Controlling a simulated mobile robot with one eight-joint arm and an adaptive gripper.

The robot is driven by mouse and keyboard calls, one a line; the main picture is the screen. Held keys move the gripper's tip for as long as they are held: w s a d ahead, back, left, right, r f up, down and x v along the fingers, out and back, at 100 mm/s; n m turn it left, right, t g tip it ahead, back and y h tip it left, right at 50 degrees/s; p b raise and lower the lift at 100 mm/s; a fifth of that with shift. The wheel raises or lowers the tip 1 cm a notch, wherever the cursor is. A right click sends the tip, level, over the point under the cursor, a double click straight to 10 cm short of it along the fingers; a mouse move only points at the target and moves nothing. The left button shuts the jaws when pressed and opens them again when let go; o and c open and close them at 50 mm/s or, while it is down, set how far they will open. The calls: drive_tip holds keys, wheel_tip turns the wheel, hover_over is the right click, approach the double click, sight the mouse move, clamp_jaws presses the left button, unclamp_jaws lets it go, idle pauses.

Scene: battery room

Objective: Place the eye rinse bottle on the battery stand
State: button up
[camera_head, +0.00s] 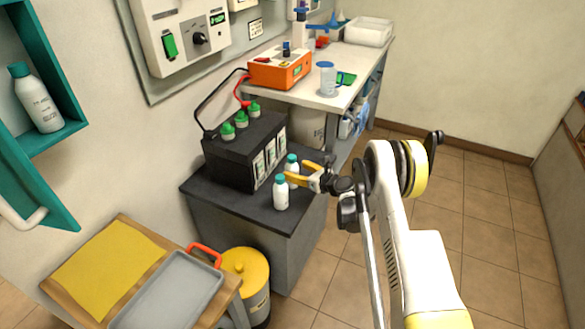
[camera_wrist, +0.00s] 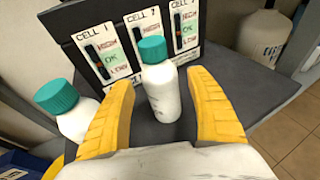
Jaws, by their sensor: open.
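Two white bottles with teal caps stand upright on the dark grey battery stand (camera_head: 252,207), in front of the battery. The farther bottle (camera_head: 292,164) is between the open yellow fingers of my gripper (camera_head: 293,170); in the wrist view this bottle (camera_wrist: 162,90) stands between the fingertips (camera_wrist: 160,98), with gaps on both sides. The nearer bottle (camera_head: 281,193) is just outside one finger; it shows at the left of the wrist view (camera_wrist: 72,122). A similar bottle (camera_head: 38,100) stands in the teal wall cabinet (camera_head: 62,135). I cannot tell which is the eye rinse bottle.
The black battery (camera_head: 228,160) with green caps fills the stand's back; its cell gauges (camera_wrist: 110,55) are close behind the bottles. A cart with a grey tray (camera_head: 170,295) and a yellow bin (camera_head: 247,270) are at the front. A white bench (camera_head: 355,62) is behind.

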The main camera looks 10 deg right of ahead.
drive_tip(key=r+p+v, duration=0.1)
drive_tip(key=p+v, duration=0.2)
drive_tip(key=v, duration=0.6)
drive_tip(key=s+a+r+n+g+h, duration=0.1)
drive_tip(key=s+a+r+n, duration=0.1)
drive_tip(key=s+r+n, duration=0.45)
drive_tip(key=s+a+r+n+g+h, duration=0.1)
drive_tip(key=r+n, duration=0.2)
drive_tip(key=r, duration=0.6)
drive_tip(key=s+a+r+n+g+h, duration=0.1)
drive_tip(key=s+a+r+n+g, duration=0.1)
drive_tip(key=s+r+n, duration=0.45)
drive_tip(key=s+d+r+n+h, duration=0.1)
drive_tip(key=s+r+n+h, duration=0.1)
drive_tip(key=s+n, duration=0.5)
drive_tip(key=s+d+r+n+g+h, duration=0.1)
drive_tip(key=s+n, duration=0.5)
drive_tip(key=s, duration=1.3)
wheel_tip(320, 180, up, 3)
drive_tip(key=shift+s+d+f+n+g+h, duration=0.25)
drive_tip(key=shift+d+n+h, duration=0.2)
drive_tip(key=shift+h, duration=0.35)
